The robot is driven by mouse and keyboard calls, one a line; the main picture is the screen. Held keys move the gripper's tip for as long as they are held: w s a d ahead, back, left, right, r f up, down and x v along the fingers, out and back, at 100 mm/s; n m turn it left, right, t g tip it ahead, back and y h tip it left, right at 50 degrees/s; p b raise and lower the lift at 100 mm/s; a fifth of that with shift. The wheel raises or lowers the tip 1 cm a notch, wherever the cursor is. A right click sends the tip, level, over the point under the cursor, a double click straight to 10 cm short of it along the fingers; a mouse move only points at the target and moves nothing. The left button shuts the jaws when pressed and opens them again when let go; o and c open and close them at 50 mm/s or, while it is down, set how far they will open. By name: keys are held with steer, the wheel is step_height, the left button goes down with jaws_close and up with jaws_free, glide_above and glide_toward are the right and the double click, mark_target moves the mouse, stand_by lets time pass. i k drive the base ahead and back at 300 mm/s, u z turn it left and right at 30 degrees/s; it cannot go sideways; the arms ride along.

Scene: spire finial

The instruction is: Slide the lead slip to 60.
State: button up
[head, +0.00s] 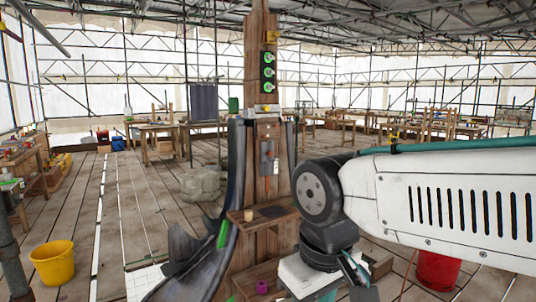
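A tall wooden post (261,70) stands in the middle of the head view. Dark grey, lead-like curved sheets (236,170) flank its lower part. A small grey piece (268,160) with a pale tag is on the post's front, above a small wooden shelf (262,217). I cannot tell which part is the lead slip, and no scale or number 60 is readable. My arm comes in from the right and bends down in front of the post's right side. Its fingertips do not show, so I cannot see whether they touch anything.
A black panel with several green-and-white round fittings (267,72) is high on the post. A green strip (223,234) lies against the left sheet. A yellow bucket (53,263) is at left, a red bucket (437,271) at right under my arm. The plank floor at left is mostly clear.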

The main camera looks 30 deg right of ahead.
mark_target(267, 147)
steer(key=k, duration=0.55)
steer(key=z, duration=0.9)
steer(key=i, duration=1.4)
steer(key=u, duration=0.85)
